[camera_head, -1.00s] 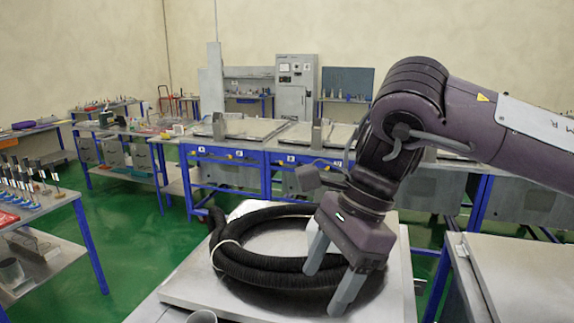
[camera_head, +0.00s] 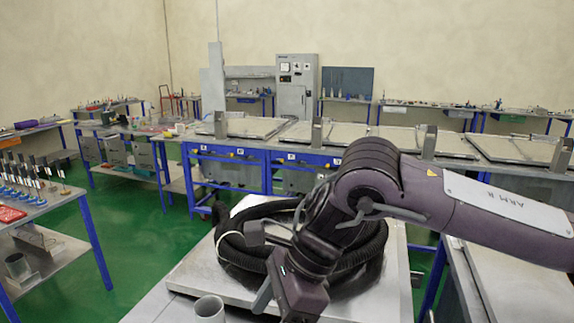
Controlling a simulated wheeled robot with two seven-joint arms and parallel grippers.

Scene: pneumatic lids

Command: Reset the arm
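My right arm comes in from the right edge. Its gripper (camera_head: 278,310) points down at the bottom middle of the head view, over the front of a thick black hose coil (camera_head: 232,247). One grey finger shows at the left end of the palm, standing apart as when open. The other finger is hidden or cut off by the lower edge, and I see nothing held. The coil lies on a flat metal lid (camera_head: 192,271) on the near table. My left arm and gripper are not in view.
A grey cup (camera_head: 208,309) stands left of the gripper. A blue-legged bench with several flat metal panels (camera_head: 253,127) runs behind. A side table with blue-based tools (camera_head: 45,172) is at left. Another metal-topped table (camera_head: 520,285) is at right. Green floor (camera_head: 130,235) lies open at left.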

